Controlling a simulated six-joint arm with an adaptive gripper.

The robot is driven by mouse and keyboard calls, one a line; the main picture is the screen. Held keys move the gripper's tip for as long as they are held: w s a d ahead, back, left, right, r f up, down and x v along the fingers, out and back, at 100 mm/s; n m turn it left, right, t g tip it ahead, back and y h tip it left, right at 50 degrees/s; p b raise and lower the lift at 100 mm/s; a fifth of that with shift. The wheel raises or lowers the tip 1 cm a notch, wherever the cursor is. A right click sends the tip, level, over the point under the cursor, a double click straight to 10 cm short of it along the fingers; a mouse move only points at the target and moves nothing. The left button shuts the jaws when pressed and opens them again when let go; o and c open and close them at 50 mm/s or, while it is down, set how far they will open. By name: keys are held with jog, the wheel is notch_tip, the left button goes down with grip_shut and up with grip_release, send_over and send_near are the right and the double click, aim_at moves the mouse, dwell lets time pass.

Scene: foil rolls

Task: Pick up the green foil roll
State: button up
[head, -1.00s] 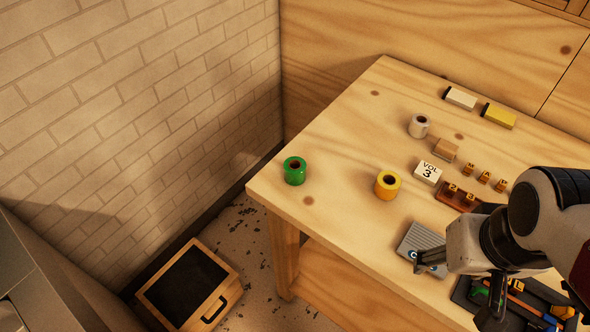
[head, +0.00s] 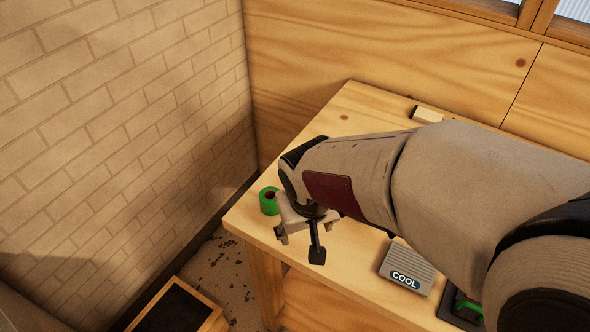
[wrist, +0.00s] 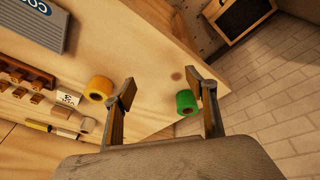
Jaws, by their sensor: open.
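The green foil roll (head: 269,201) stands upright near the left corner of the wooden table (head: 246,222). In the head view my gripper (head: 298,245) is just right of it and in front of it, with the arm reaching across the table. In the wrist view the green roll (wrist: 187,103) is just left of the right finger, beyond the fingertips and inside the gap. My gripper (wrist: 166,90) is open with nothing between its fingers. The yellow roll (wrist: 99,88) lies outside the left finger; my arm hides it in the head view.
A grey box marked COOL (head: 407,268) lies near the table's front edge. The brick wall (head: 130,120) is left of the table, with a framed black panel (head: 178,310) on the floor.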

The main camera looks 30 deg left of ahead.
aim_at(270, 196)
jog(key=shift+y, duration=0.4)
jog(key=a, duration=0.4)
jog(key=w+a+f, duration=0.1)
jog(key=a, duration=0.1)
jog(key=shift+f, duration=0.1)
jog(key=shift+m+t+y, duration=0.5)
jog(key=shift+t+y, duration=0.2)
jog(key=shift+y, duration=0.1)
jog(key=w+a+r, duration=0.1)
jog(key=a, duration=0.2)
jog(key=w+a+r, duration=0.1)
jog(key=shift+w+a+r, duration=0.15)
jog(key=shift+w+r, duration=0.15)
jog(key=shift+r, duration=0.05)
jog(key=shift+f, duration=0.15)
jog(key=shift+w+a+f, duration=0.2)
jog(key=shift+w+f, duration=0.05)
jog(key=shift+f, duration=0.2)
jog(key=shift+w+a+f, duration=0.2)
jog(key=shift+a+f, duration=0.05)
jog(key=shift+f, duration=0.3)
jog(key=shift+x, duration=2.6)
